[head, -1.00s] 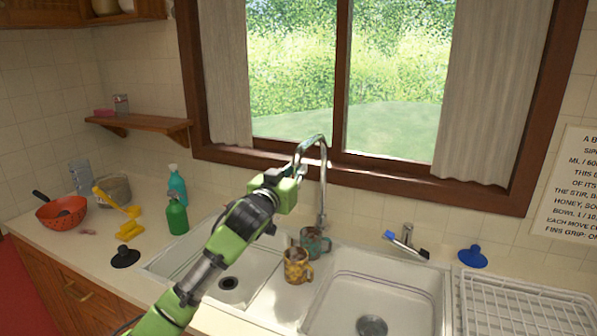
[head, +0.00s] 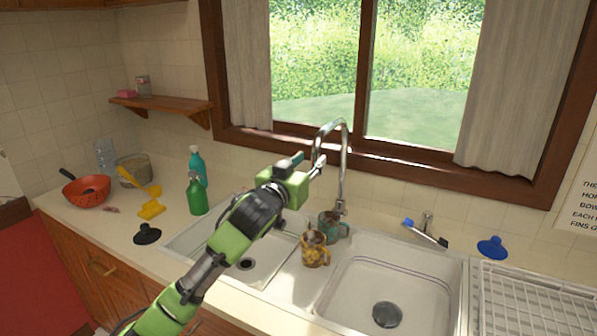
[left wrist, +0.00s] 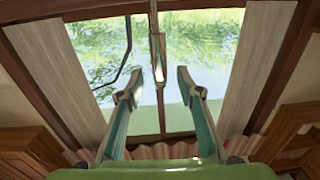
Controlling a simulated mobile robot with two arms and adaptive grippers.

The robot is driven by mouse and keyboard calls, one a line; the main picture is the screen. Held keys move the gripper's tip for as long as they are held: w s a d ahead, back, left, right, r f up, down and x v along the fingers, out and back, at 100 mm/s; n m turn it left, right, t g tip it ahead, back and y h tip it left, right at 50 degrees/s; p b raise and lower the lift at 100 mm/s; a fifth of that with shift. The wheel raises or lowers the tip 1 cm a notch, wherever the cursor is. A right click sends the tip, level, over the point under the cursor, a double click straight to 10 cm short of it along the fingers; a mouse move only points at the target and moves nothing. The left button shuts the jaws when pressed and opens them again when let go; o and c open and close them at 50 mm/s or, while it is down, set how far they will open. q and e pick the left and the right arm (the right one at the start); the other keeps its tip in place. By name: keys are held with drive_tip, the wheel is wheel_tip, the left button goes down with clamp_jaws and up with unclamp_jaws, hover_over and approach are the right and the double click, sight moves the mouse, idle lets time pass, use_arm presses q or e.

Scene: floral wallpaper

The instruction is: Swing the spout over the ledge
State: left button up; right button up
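The chrome faucet has a tall arched spout (head: 345,160) behind the sink, with its outlet end hanging to the left. My left gripper (head: 305,165) is raised at that outlet end. In the left wrist view its two green fingers (left wrist: 160,87) stand apart, and the spout's end (left wrist: 158,58) shows between them; I cannot tell whether either finger touches it. The ledge (head: 290,278) between the two basins carries a yellow patterned mug (head: 314,252) and a teal-brown mug (head: 328,226). My right gripper is not in view.
The left basin (head: 225,243) lies under my left arm; the right basin (head: 360,300) is empty. Green bottle (head: 197,197), teal bottle and red colander (head: 86,190) stand on the left counter. A brush (head: 425,233) and dish rack (head: 530,305) are at right. The window is behind.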

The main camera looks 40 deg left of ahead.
use_arm(q)
drive_tip(key=v, duration=0.7)
idle(0.5)
